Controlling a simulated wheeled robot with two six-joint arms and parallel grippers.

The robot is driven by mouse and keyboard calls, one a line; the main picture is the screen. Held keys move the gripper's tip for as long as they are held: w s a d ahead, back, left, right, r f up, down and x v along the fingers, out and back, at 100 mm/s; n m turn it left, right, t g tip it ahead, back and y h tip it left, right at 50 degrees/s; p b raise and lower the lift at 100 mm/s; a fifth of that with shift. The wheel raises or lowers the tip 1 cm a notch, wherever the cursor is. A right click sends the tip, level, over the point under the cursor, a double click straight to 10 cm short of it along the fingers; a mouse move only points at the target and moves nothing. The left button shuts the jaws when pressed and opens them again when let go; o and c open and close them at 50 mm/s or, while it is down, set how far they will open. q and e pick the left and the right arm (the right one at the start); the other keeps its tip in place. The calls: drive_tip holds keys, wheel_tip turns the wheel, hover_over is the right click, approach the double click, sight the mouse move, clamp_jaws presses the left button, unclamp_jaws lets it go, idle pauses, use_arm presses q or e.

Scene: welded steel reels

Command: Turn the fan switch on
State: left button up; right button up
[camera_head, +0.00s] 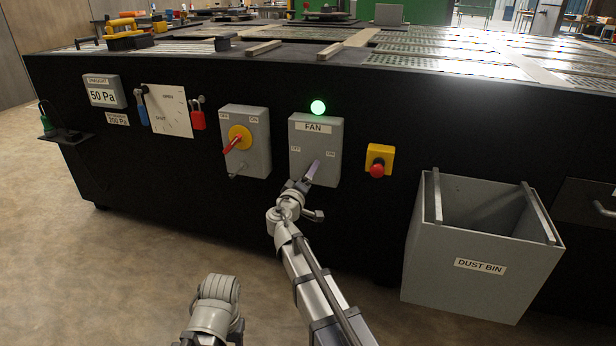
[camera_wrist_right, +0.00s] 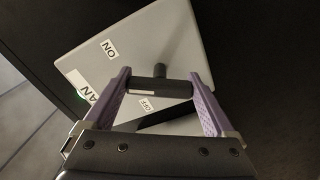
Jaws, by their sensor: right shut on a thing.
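The fan switch (camera_head: 330,135) is a grey box labelled FAN on the black front panel, with OFF on its left and ON on its right. A lit green lamp (camera_head: 318,107) sits at its top edge. My right gripper (camera_head: 312,170) reaches the lower part of the box. In the right wrist view its purple fingers (camera_wrist_right: 162,88) are shut on the dark switch handle (camera_wrist_right: 160,72), close to the OFF label (camera_wrist_right: 147,104); the ON label (camera_wrist_right: 110,48) is farther off. The handle's exact position is hard to tell. My left gripper is out of view.
Left of the fan box is another grey switch (camera_head: 255,165) with a red handle on a yellow disc. To the right are a red emergency button (camera_head: 377,168) on yellow and a protruding dust bin (camera_head: 430,265). Padlocks (camera_head: 198,118) hang at the left. The floor in front is clear.

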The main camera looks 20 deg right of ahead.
idle(0.4)
drive_tip(key=o, duration=1.1)
drive_tip(key=shift+c, duration=0.2)
drive_tip(key=shift+s+a, duration=0.1)
drive_tip(key=v, duration=0.7)
drive_tip(key=shift+s+a, duration=0.2)
drive_tip(key=shift+s, duration=0.1)
